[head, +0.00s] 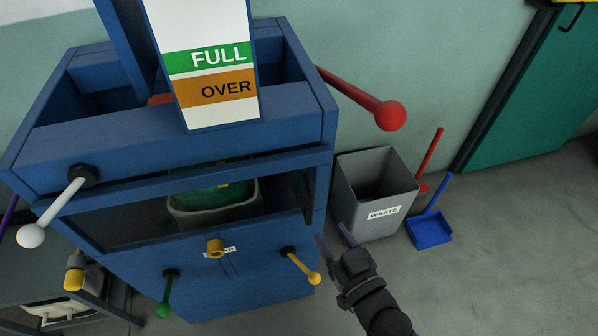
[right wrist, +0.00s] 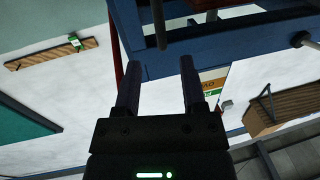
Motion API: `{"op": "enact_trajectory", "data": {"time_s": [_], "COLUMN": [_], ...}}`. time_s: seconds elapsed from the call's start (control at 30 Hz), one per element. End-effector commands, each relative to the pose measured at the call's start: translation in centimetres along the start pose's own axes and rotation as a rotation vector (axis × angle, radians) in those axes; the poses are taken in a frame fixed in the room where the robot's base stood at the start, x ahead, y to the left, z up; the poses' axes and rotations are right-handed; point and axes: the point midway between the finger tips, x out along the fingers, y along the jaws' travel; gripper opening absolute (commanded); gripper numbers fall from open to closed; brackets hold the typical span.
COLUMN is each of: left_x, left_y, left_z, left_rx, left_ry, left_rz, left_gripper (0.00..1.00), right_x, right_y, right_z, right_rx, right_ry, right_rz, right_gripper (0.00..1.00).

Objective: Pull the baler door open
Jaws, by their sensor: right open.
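The blue baler (head: 80,140) stands at the left and middle of the head view, with a FULL/OVER sign (head: 210,75) on top. Its lower front panel (head: 215,285) carries a lever with a green knob (head: 165,308), one with a yellow knob (head: 313,277), and a brass-coloured knob (head: 215,248) by a partly hidden label. I cannot tell which handle belongs to the door. My right gripper (head: 334,238) is open and empty, right of the panel and apart from the yellow knob. Its fingers (right wrist: 158,80) show nothing between them in the wrist view. My left gripper is out of view.
A grey WASTE bin (head: 350,195) stands just beyond my right gripper, with a blue dustpan (head: 430,230) beside it. A red-balled lever (head: 390,115) and a white-balled lever (head: 31,235) stick out from the baler. The floor at the right is clear.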

Motion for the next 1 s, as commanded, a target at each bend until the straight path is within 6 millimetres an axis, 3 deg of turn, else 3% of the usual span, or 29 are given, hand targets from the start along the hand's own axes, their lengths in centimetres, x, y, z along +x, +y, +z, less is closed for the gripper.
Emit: {"op": "enact_trajectory", "data": {"time_s": [0.2,0.4,0.77,1.0], "left_x": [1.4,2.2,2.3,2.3], "left_y": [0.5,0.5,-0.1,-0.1], "left_z": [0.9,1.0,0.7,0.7], "left_rx": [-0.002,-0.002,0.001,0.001], "left_ry": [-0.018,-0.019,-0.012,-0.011], "left_rz": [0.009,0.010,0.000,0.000], "left_gripper": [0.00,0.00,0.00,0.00], "right_x": [5.1,8.4,9.3,9.3], "right_y": [0.0,0.0,0.0,0.0], "right_z": [0.3,0.4,0.2,0.2], "right_rx": [0.001,-0.001,-0.001,-0.001], "right_ry": [0.003,-0.002,-0.003,-0.003], "right_rz": [0.001,0.001,0.001,0.001], "right_gripper": [0.53,0.53,0.53,0.04]}}
